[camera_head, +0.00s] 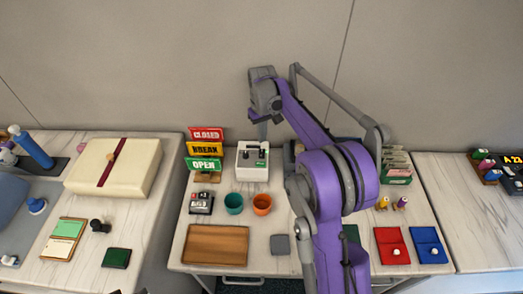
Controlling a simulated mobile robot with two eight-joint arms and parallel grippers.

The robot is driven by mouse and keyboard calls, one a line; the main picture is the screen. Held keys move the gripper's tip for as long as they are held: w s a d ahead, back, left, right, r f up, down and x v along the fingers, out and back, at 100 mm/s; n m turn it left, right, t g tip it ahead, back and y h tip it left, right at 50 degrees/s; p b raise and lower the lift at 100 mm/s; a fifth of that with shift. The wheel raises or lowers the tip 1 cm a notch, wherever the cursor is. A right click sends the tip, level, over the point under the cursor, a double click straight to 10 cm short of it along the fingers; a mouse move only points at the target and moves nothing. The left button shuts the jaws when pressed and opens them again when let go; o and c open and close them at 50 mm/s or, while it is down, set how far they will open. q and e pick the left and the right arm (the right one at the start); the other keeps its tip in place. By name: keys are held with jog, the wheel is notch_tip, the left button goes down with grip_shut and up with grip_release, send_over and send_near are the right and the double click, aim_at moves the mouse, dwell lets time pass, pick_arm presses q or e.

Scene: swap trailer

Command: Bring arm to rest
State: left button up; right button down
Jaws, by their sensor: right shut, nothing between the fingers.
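My right arm, purple and grey, rises from the bottom centre-right over the middle counter. It is bent, with its grey wrist high in front of the wall. My right gripper (262,131) points down above the back of a white box (252,174) with dark knobs on top. It is shut and holds nothing. A gap between gripper and box cannot be judged from this view. My left gripper is not in view. The arm hides part of the counter right of the box.
Teal (234,203) and orange (262,205) cups stand before the box. A CLOSED/BREAK/OPEN sign stack (204,149) stands at left. A brown tray (215,245) lies in front. Red (391,246) and blue (428,245) mats lie right. A cream case (135,170) rests on the left counter.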

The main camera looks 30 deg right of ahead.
jog(key=shift+r+p, duration=0.4)
jog(key=shift+r, duration=0.65)
jog(key=s+a+r+t, duration=0.35)
jog(key=s+a, duration=0.65)
jog(key=s, duration=0.4)
jog(key=s+a+f+t, duration=0.1)
jog(key=s+a+f, duration=0.1)
jog(key=s, duration=0.5)
jog(key=s+a+f+t, duration=0.1)
jog(key=s+a+f, duration=0.2)
jog(key=s, duration=0.4)
jog(key=shift+s+f, duration=0.2)
jog(key=shift+s, duration=0.1)
